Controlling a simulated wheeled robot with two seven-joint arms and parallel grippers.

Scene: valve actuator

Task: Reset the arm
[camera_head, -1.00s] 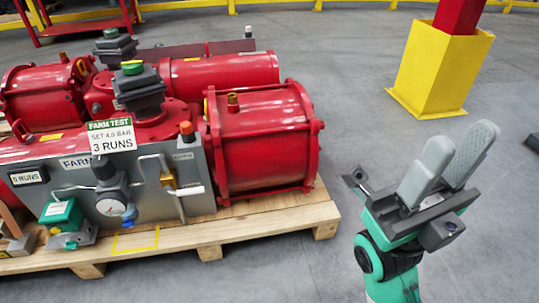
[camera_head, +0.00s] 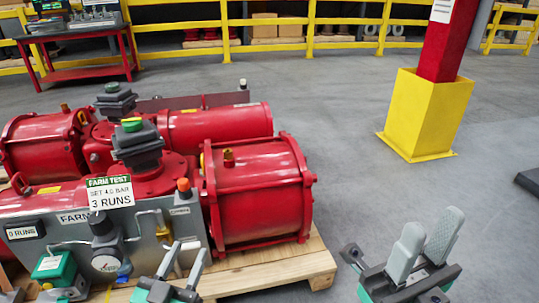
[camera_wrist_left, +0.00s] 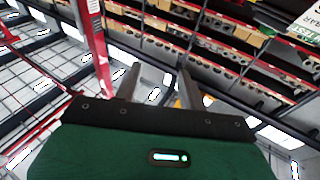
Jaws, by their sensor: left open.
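The valve actuator unit has red cylinders (camera_head: 255,190) and a grey panel (camera_head: 150,222) with a gauge (camera_head: 105,262), a green-topped valve (camera_head: 55,268) and an orange-capped part (camera_head: 184,187). A sign (camera_head: 110,194) reads "FARM TEST, SET 4.0 BAR, 3 RUNS"; a counter (camera_head: 24,231) reads "0 RUNS". My left gripper (camera_head: 187,258) is open and empty in front of the panel's lower right, pointing up. Its fingers show apart in the left wrist view (camera_wrist_left: 158,82). My right gripper (camera_head: 432,225) is raised at the lower right, fingers apart and empty, away from the unit.
A wooden pallet (camera_head: 285,272) carries the unit. A red column in a yellow base guard (camera_head: 427,115) stands at the back right. Yellow railings (camera_head: 270,22) and a red table (camera_head: 95,66) are behind.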

